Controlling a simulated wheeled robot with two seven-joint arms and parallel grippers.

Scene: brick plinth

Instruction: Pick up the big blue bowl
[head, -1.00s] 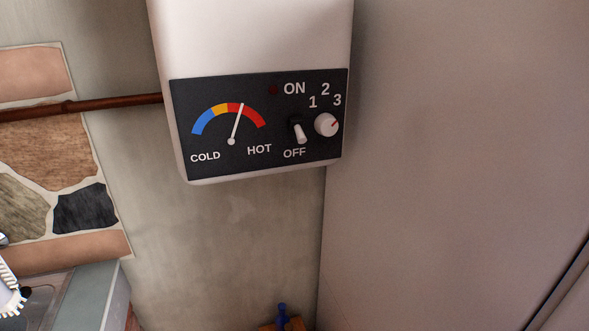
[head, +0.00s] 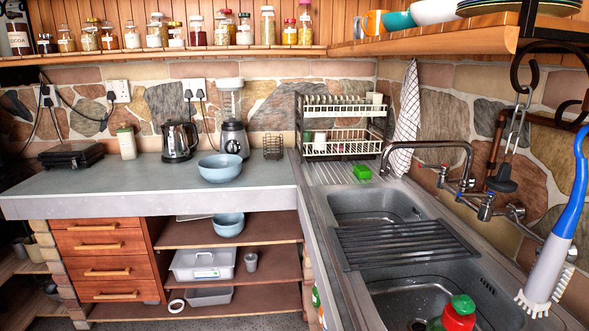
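A light blue bowl (head: 220,168) stands upright on the grey countertop, left of the sink, and looks the larger of two blue bowls. A second, smaller-looking blue bowl (head: 228,225) sits on the open wooden shelf right below the counter. Neither of my grippers is in view.
A kettle (head: 180,142) and a blender (head: 233,139) stand behind the counter bowl; a wire basket (head: 273,147) is to its right. The counter's left front (head: 110,188) is clear. The sink (head: 375,205) and dish rack (head: 341,143) are at right.

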